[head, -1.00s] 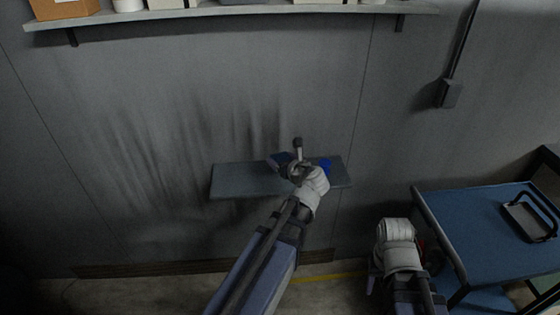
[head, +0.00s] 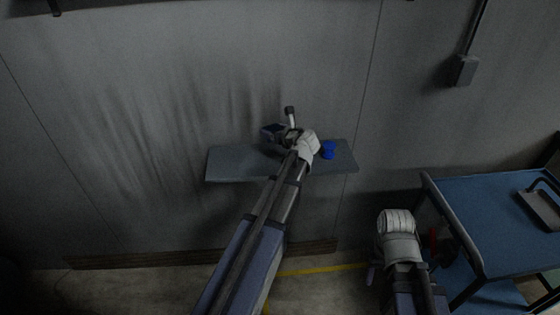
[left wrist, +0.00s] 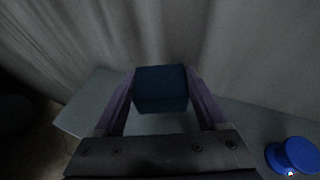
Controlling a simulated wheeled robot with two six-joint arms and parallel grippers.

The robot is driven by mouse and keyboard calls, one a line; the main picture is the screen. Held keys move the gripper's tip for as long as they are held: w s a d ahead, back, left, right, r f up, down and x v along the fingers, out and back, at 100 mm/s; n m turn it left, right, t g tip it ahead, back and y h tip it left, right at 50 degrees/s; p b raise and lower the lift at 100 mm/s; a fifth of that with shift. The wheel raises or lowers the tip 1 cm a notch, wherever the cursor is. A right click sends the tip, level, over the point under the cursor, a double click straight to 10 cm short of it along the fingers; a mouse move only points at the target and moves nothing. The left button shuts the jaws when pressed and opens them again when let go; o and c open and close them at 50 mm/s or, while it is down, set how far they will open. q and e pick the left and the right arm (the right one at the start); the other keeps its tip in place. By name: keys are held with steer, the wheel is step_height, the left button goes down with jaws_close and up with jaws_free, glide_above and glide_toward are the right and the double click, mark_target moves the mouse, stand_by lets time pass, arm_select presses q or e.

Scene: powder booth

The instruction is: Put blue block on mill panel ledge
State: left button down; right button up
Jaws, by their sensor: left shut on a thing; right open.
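The mill panel ledge (head: 232,164) is a grey shelf on the wall. It also shows in the left wrist view (left wrist: 92,104). My left gripper (head: 274,131) is shut on the dark blue block (left wrist: 161,88), which sits between its two purple fingers. In the head view the block (head: 270,130) shows over the back edge of the ledge; whether it touches the ledge I cannot tell. My right gripper (head: 373,276) is low, left of the cart, mostly hidden by my wrist; it is open.
A bright blue spool-shaped object (head: 328,150) stands on the right part of the ledge and shows in the left wrist view (left wrist: 293,155). The ledge's left part is bare. A blue-topped cart (head: 495,220) with a dark handled tray (head: 538,207) stands at right.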

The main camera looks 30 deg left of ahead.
arm_select(q)
steer(key=b, duration=0.6)
glide_above(274, 160)
steer(key=shift+w+f, duration=0.15)
steer(key=shift+f, duration=2.95)
steer(key=shift+f, duration=0.1)
step_height(274, 160, down, 4)
steer(key=b, duration=0.3)
steer(key=shift+r+b, duration=0.25)
steer(key=shift+b, duration=0.15)
steer(key=shift+f, duration=0.2)
steer(key=shift+c, duration=1)
jaws_free()
steer(key=shift+r, duration=0.15)
